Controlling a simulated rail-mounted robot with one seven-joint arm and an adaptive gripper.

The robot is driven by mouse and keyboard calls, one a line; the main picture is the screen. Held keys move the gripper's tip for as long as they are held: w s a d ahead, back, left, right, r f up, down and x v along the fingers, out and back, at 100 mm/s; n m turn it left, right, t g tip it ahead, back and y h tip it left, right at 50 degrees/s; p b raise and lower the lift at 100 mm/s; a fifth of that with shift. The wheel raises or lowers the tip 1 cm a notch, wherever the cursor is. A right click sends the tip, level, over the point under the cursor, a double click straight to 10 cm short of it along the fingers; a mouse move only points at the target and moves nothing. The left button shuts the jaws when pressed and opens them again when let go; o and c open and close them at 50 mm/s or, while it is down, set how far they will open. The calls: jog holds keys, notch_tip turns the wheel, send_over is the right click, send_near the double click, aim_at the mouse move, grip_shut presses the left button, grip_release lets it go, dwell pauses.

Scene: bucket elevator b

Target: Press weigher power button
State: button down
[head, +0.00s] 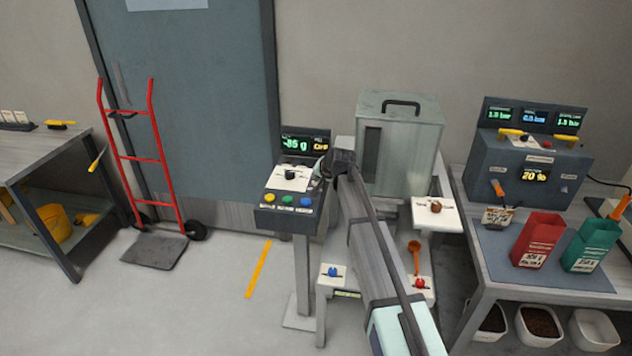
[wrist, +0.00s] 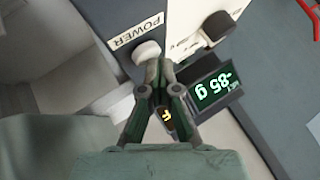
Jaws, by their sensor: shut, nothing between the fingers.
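The weigher console (head: 285,215) stands on a post left of centre in the head view. Its display (head: 295,145) is lit green and orange; the wrist view of the display (wrist: 216,88) reads -85 g. In the wrist view a round whitish button (wrist: 146,51) sits beside a POWER label (wrist: 138,28). My gripper (wrist: 166,66) is shut and empty, its fingertips right beside this button. I cannot tell whether they touch it. In the head view my gripper (head: 328,166) is at the console's right side, and the power button is hidden there.
The console has a dark knob (head: 290,175) on a white plate and yellow, green and blue front buttons. A metal bin (head: 405,150) with a handle stands just right of my arm. A bench (head: 545,282) with red and green containers is further right. A red hand truck (head: 150,165) stands left.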

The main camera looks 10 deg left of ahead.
jog(key=shift+f, duration=0.15)
dwell(0.3)
jog(key=shift+f+b, duration=0.3)
dwell(0.3)
jog(key=shift+r, duration=0.4)
jog(key=shift+r+p, duration=1.25)
jog(key=shift+r, duration=1.7)
